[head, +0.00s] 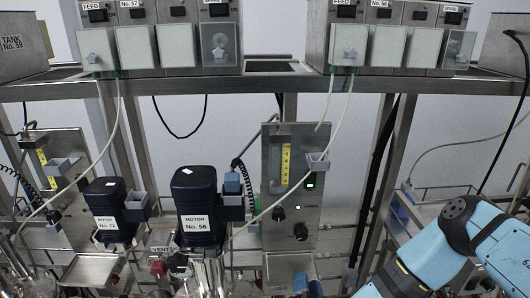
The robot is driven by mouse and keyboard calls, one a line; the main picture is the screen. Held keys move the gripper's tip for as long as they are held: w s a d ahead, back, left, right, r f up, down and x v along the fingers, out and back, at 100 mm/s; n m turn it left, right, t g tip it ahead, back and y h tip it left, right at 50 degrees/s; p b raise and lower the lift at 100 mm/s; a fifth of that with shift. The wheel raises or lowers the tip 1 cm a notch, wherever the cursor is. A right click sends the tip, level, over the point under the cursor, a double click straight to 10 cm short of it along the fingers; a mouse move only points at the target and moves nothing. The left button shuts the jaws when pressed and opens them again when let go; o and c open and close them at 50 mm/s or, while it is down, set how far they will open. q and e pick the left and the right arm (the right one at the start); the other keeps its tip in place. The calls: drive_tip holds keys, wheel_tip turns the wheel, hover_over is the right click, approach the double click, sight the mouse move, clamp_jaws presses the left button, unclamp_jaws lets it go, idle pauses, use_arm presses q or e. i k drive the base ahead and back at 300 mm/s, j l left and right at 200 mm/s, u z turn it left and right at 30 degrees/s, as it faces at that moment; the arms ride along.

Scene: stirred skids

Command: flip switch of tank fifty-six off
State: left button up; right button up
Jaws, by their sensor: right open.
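A steel switch box labelled No. 56 (380,4) stands on the upper shelf, right of centre. It has black switches on its front, including one under the No. 56 label (383,13). Pale square covers hang below them. Whether the switch is on or off cannot be told. A dark blue motor labelled No. 56 (197,190) stands below the shelf, beside a steel panel (272,160) with a yellow gauge, green lights and black knobs. My right arm comes in from the right and bends down to the bottom edge, apart from the box; its fingertips cannot be made out. My left gripper is not in view.
A similar box labelled No. 57 (132,5) stands on the shelf (270,84) at left. A motor labelled No. 72 (104,198) stands at lower left. Cables hang below the shelf, including a black one (522,100) at far right. Posts and rails lie behind.

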sight(310, 179)
drive_tip(key=k+j, duration=0.1)
drive_tip(key=k, duration=0.9)
